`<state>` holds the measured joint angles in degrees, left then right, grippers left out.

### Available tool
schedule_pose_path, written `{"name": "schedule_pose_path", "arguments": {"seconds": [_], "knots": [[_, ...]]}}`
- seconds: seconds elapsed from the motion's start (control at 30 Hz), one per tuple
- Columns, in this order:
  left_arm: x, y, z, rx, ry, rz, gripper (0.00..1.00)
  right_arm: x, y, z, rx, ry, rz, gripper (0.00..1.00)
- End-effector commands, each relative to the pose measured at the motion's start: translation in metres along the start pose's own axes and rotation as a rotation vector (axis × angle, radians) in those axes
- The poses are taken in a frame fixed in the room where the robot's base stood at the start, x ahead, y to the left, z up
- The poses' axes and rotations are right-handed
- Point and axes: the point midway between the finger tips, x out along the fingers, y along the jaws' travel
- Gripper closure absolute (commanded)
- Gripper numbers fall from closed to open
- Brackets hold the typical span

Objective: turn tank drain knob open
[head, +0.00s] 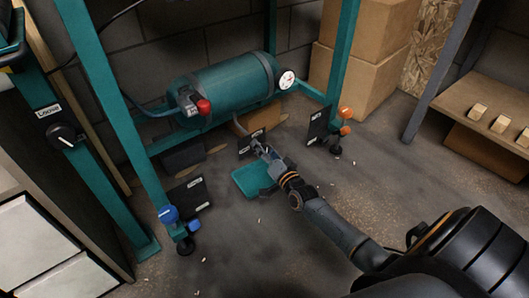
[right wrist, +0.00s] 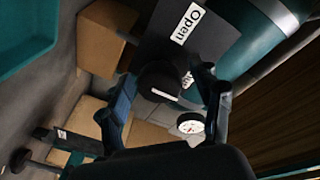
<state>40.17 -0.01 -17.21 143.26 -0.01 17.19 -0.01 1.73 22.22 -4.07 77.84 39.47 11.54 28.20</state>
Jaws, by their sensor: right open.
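The green tank (head: 222,90) lies on its side in the teal frame. Below it a dark plate (head: 246,146) with white labels stands near the floor. In the right wrist view the plate (right wrist: 213,42) carries an "Open" label (right wrist: 187,23) and a second label that is partly hidden. A round black knob (right wrist: 158,76) with a white pointer line is mounted on the plate. My right gripper (head: 262,150) is at the plate. In the wrist view its open fingers (right wrist: 166,78) stand on both sides of the knob; I cannot tell whether they touch it. My left gripper is not in view.
A red knob (head: 204,106) and a gauge (head: 286,80) are on the tank. Blue (head: 168,214) and orange (head: 344,113) knobs stand at the frame legs. A teal tray (head: 248,181) lies on the floor under my right wrist. A labelled black knob (head: 66,136) is at left.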

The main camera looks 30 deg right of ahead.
Motion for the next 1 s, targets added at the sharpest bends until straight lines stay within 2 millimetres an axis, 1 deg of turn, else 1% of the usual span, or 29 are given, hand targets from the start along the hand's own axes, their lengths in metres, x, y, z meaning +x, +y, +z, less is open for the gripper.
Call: {"name": "schedule_pose_path", "arguments": {"seconds": [0.2,0.37,0.4,0.47,0.5,0.77,1.0], "knots": [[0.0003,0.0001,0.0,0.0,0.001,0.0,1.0,0.0002,-0.0003,-0.0002,0.0,0.0,0.0,0.35],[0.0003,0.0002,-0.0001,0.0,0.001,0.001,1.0,0.0,-0.0002,-0.0001,0.001,0.0,0.0,0.68],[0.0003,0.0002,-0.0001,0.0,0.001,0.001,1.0,0.0,-0.0002,0.0,0.001,0.0,0.0,0.76],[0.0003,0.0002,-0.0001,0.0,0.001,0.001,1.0,0.0,-0.0001,0.0,0.001,0.0,0.0,0.88],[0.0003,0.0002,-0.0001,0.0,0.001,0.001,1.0,-0.0001,-0.0001,0.0,0.001,0.0,0.0,0.9],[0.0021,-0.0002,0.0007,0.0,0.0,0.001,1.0,-0.0001,-0.0002,-0.0001,-0.025,0.001,-0.002,0.9],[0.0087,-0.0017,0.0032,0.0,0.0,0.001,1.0,0.0,-0.0012,-0.0005,-0.144,0.014,-0.015,0.9]]}}
